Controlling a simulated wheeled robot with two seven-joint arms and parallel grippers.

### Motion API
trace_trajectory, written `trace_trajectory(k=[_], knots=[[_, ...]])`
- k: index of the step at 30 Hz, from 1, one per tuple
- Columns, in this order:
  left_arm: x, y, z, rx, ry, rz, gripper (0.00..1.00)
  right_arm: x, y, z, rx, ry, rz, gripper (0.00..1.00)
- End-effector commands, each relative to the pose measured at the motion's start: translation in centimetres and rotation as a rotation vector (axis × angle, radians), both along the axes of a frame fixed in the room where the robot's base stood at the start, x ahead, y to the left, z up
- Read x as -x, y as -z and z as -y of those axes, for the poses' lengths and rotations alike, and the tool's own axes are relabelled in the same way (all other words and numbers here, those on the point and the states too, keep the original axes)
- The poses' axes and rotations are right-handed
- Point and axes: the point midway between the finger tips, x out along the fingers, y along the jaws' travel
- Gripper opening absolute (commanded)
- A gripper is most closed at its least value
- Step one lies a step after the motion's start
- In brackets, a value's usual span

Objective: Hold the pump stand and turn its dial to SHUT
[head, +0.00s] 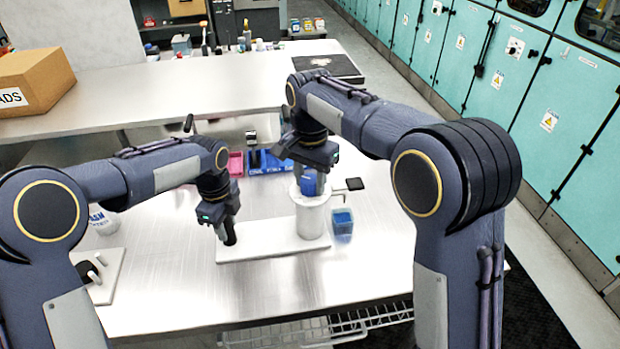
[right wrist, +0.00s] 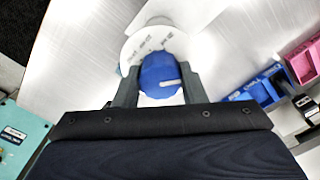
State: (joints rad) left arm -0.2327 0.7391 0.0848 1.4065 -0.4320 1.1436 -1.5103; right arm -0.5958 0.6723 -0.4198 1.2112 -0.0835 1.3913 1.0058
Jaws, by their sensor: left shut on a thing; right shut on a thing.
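The pump stand is a white flat base (head: 262,246) with a white cylinder (head: 313,218) upright at its right end. A blue dial (head: 309,182) sits on top of the cylinder; it also shows in the right wrist view (right wrist: 158,76) with a white mark on it. My right gripper (right wrist: 160,82) is shut on the dial from above, one finger on each side. Lettering on the white disc (right wrist: 150,42) around the dial is too small to read. My left gripper (head: 229,238) is shut on a dark upright handle at the base's left end, mostly hidden by the fingers.
A small blue container (head: 342,221) stands close right of the cylinder. Pink (head: 235,164) and blue bins (head: 268,162) stand behind the stand. A white board (head: 104,272) with dark parts lies at the left. The table front is clear.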

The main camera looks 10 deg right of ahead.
Motion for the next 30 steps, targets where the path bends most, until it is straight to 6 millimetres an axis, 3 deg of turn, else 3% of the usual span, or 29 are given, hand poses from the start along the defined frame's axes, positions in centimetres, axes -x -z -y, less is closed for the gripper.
trace_trajectory(k=[30], knots=[[-0.01,0.04,-0.02,0.0,0.0,0.0,0.0,-0.01,-0.11,-0.02,-0.001,-0.93,0.002,0.15]])
